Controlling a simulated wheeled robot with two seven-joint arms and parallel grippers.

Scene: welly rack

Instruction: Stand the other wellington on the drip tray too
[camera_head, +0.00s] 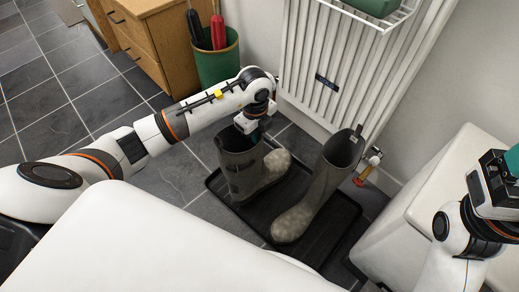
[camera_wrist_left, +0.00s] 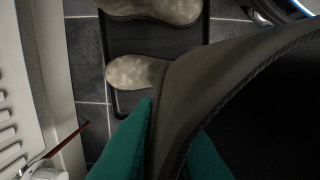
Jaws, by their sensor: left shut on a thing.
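My left gripper (camera_head: 252,127) is shut on the top rim of an olive-brown wellington (camera_head: 238,165). Its green fingers (camera_wrist_left: 172,140) clasp the boot's shaft (camera_wrist_left: 205,80) in the left wrist view. The held wellington is roughly upright over the left part of the black drip tray (camera_head: 335,238); I cannot tell whether its sole touches the tray. The other wellington (camera_head: 322,185) stands upright on the right part of the tray, apart from the held one. My right gripper (camera_head: 510,165) is at the right picture edge, with its fingertips cut off.
A white radiator (camera_head: 330,75) with a wire shelf (camera_head: 385,18) stands behind the tray, its valve (camera_head: 368,168) close to the right boot. A green bin (camera_head: 218,65) with red-handled things and a wooden drawer unit (camera_head: 150,45) stand behind my left arm. Tiled floor (camera_head: 60,85) is open at left.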

